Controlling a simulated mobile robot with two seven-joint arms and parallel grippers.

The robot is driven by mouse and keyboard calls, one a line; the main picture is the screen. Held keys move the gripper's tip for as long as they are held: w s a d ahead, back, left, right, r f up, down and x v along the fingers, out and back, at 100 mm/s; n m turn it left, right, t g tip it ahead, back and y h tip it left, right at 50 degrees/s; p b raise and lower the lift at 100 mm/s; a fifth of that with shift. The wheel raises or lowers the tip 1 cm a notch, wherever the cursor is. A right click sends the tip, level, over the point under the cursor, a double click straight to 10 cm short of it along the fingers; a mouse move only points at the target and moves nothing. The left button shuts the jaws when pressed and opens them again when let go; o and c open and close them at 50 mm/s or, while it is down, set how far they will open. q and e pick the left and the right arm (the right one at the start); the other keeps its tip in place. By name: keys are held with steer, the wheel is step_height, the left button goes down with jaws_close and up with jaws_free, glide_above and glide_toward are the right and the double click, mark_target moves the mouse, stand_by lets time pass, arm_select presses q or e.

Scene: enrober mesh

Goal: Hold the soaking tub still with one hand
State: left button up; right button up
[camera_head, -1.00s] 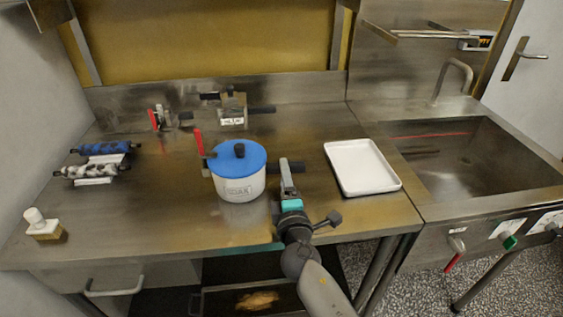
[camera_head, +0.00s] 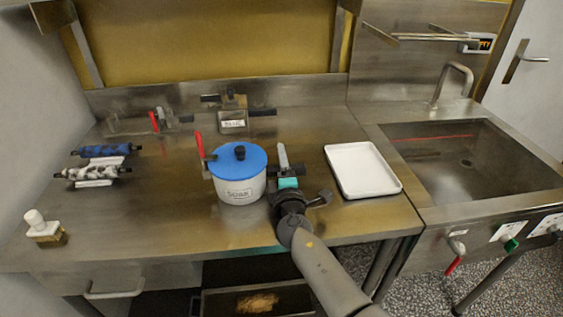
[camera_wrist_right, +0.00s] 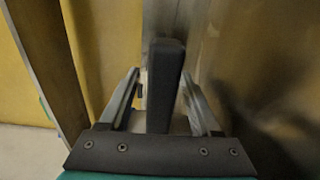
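The soaking tub (camera_head: 238,190) is white with a SOAK label, a blue lid (camera_head: 226,161) and a black knob. It stands upright on the steel counter. Its dark handle (camera_head: 299,170) sticks out to the right. My right gripper (camera_head: 285,160) is at that handle, beside the tub's right side. In the right wrist view the dark handle bar (camera_wrist_right: 165,85) lies between the two fingers (camera_wrist_right: 160,100), with gaps seen on both sides, so the gripper looks open around it. My left gripper is not in view.
A white tray (camera_head: 351,148) lies to the right, before the sink (camera_head: 478,160). A red-handled tool (camera_head: 200,146) stands by the tub's left. Two rollers (camera_head: 92,173) lie at the left, with a brush (camera_head: 43,230) near the front-left edge. The counter's front middle is clear.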

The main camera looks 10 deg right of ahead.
jaws_close()
stand_by(0.3)
stand_by(0.8)
